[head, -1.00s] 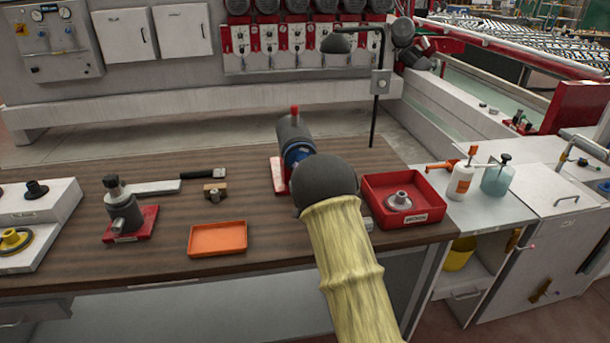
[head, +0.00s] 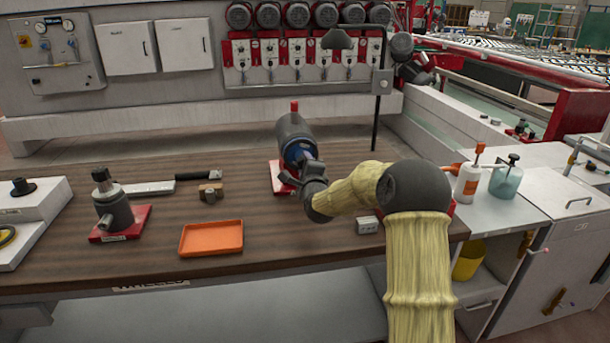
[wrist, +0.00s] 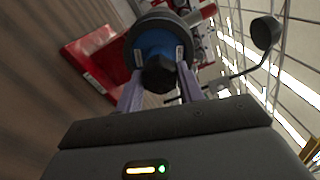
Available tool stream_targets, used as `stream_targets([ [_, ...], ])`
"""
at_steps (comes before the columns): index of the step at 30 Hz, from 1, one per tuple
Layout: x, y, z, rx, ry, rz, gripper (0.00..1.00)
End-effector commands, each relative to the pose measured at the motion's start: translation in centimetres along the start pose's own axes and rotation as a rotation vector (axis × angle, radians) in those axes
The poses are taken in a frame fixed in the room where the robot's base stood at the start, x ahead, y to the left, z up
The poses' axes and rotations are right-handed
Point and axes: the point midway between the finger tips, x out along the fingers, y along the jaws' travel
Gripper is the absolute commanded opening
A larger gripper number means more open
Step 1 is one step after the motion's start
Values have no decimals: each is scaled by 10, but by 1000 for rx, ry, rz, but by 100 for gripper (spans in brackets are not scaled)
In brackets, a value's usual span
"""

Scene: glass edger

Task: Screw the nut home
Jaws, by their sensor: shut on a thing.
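A dark spindle unit (head: 292,128) with a blue collar (head: 298,151) and a red knob on top stands on a red base at the back of the bench. My gripper (head: 305,168) is at its front end. In the wrist view, my gripper's two fingers (wrist: 160,78) are shut on the sides of a dark, faceted nut (wrist: 159,76). The nut sits in front of the blue collar (wrist: 155,46), in line with it. How far it is threaded on cannot be seen. In the head view my gripper hides the nut.
An orange tray (head: 211,238), a small brown block (head: 211,192) and a grey device (head: 114,208) on a red base lie to the left. My arm mostly covers the red tray at right. A lamp post (head: 376,115) rises behind. The bench between the orange tray and spindle is clear.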

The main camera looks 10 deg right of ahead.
Motion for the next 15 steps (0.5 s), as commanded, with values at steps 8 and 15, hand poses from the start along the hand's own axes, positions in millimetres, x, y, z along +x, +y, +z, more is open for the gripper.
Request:
stream_targets([
  [8, 0, 5, -5, 392, 6, -2, 14],
  [15, 0, 2, -3, 624, 4, -1, 14],
])
